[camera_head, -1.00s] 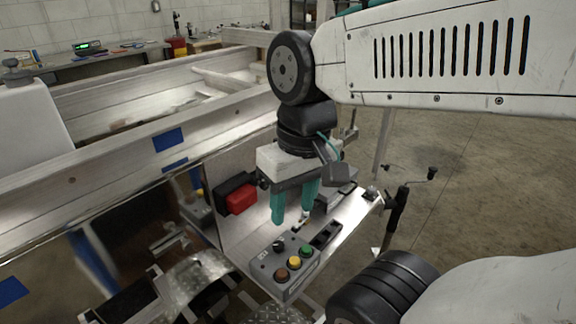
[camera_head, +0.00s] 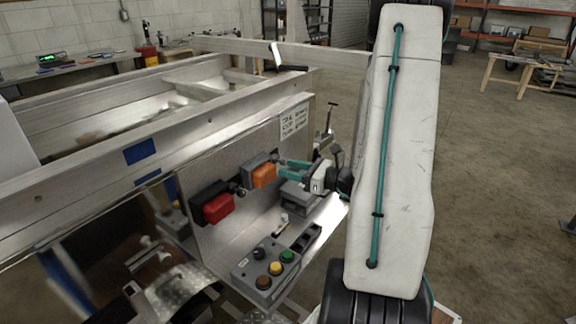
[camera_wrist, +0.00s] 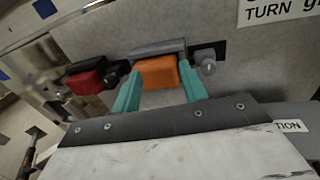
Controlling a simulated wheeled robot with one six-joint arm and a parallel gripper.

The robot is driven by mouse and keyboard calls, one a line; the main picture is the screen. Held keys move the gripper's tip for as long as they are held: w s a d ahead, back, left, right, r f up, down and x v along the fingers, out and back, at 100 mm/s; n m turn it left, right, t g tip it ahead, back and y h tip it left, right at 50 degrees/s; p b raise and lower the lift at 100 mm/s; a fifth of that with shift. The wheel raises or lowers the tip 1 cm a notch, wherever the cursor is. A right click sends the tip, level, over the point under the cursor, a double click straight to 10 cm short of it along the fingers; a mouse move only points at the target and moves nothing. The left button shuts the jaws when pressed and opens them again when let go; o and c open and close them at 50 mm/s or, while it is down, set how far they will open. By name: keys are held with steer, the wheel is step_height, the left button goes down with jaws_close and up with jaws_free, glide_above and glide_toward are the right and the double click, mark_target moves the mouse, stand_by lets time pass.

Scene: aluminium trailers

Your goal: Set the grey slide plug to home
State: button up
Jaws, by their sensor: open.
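A grey block with an orange front (camera_head: 263,175), which looks like the grey slide plug, is on the upright metal panel. In the wrist view its orange front (camera_wrist: 158,73) faces me, with the grey body (camera_wrist: 158,47) behind it against a dark strip. My gripper (camera_head: 283,169) points sideways at the panel with its teal fingers open. In the wrist view the fingers (camera_wrist: 158,88) stand on either side of the orange front. I cannot tell whether they touch it. A home mark is not readable.
A red block on a black housing (camera_head: 213,207) sits left on the same panel. Below are a button box (camera_head: 265,270) and a small shelf. A round grey knob (camera_wrist: 209,68) is right of the orange front. A label sheet (camera_head: 294,122) is above right.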

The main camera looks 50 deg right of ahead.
mark_target(278, 160)
steer(key=s+d+f+m+t+h, duration=0.1)
steer(key=s+d+f+m+h, duration=0.1)
steer(key=d+f+m+h, duration=0.3)
steer(key=w+r+n+y, duration=0.1)
steer(key=w, duration=0.6)
steer(key=shift+w+r, duration=0.25)
steer(key=shift+w, duration=0.1)
